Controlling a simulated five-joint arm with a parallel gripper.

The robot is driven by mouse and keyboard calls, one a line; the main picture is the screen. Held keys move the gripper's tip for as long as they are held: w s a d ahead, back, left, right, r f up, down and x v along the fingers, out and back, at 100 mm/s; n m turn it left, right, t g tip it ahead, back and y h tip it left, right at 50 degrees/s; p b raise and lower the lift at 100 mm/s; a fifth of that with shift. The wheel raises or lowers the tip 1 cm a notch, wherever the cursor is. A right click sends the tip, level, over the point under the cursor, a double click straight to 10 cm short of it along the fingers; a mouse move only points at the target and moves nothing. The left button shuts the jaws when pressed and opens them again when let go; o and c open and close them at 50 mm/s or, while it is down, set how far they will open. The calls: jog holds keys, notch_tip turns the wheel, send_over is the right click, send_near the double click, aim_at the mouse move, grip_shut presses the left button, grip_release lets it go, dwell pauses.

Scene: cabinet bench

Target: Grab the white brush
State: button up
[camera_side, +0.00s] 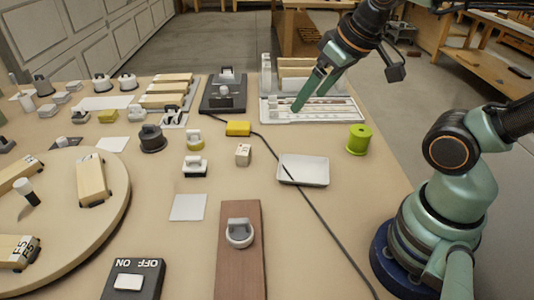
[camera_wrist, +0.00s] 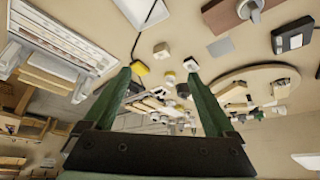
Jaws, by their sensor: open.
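My gripper (camera_side: 302,102) has green fingers and hangs over the white rack at the back, right of the middle. In the wrist view its two fingers stand apart with nothing between them (camera_wrist: 160,78). A small white-topped block with a dark underside (camera_side: 195,167), possibly the white brush, sits mid-table, left of and nearer the side camera than my gripper. It seems to show in the wrist view (camera_wrist: 190,64) near one fingertip. Another white-topped piece with a yellow base (camera_side: 194,142) stands just behind it. I cannot tell for certain which is the brush.
The rack (camera_side: 270,117) lies under my gripper. A yellow block (camera_side: 238,129), a pale cube (camera_side: 243,155), a white dish (camera_side: 303,170) and a green spool (camera_side: 359,139) stand nearby. A black cable (camera_side: 315,208) crosses the table. A round board (camera_side: 115,205) is at left.

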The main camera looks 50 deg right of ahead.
jog(key=n+g, duration=0.6)
jog(key=n, duration=0.3)
send_over(195, 157)
notch_tip(195, 157, down, 12)
notch_tip(195, 157, down, 12)
jog(key=shift+f, duration=0.1)
grip_shut()
